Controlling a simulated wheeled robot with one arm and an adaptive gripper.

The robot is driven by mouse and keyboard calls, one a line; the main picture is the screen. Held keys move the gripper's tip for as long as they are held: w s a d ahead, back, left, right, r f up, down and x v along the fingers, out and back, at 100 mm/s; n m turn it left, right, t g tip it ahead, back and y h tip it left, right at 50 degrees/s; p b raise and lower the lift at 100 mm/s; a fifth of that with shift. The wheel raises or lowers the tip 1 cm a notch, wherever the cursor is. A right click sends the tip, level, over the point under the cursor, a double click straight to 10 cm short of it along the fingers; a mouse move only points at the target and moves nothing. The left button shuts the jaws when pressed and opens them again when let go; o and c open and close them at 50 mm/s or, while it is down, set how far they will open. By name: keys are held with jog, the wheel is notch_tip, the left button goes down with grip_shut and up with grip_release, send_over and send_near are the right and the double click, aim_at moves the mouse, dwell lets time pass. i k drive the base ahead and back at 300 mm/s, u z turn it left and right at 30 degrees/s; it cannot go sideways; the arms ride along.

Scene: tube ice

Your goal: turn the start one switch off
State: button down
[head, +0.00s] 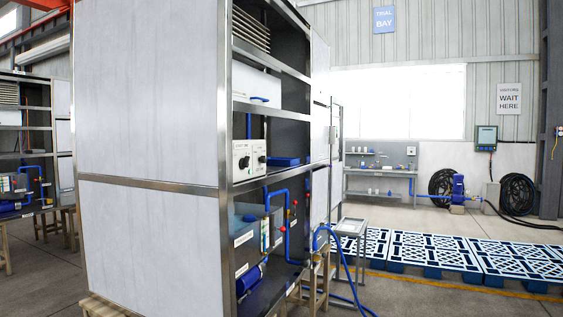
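A tall metal-framed machine with grey-white panels stands close in front of me. In its open side, two white control boxes sit on a shelf, a nearer one (241,151) and a farther one (259,148). Each has a dark round knob on its face, the nearer knob (243,162) and the farther knob (262,159). I see them at a steep angle; labels and knob settings are too small to read. I cannot tell which one, if either, is the start one switch. My gripper is not in view.
The machine's broad side panel (150,110) fills the left-centre. Blue pipes (287,220) run through its lower bay. A small metal stand (350,228) and a blue hose (345,262) are beside it. Blue pallets (432,252) lie at right; grey floor (440,300) in front is clear.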

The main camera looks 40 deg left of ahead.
aim_at(244, 163)
jog(key=u, duration=0.3)
jog(key=i, duration=1.55)
jog(key=u, duration=1.8)
jog(key=i, duration=0.95)
jog(key=u, duration=0.85)
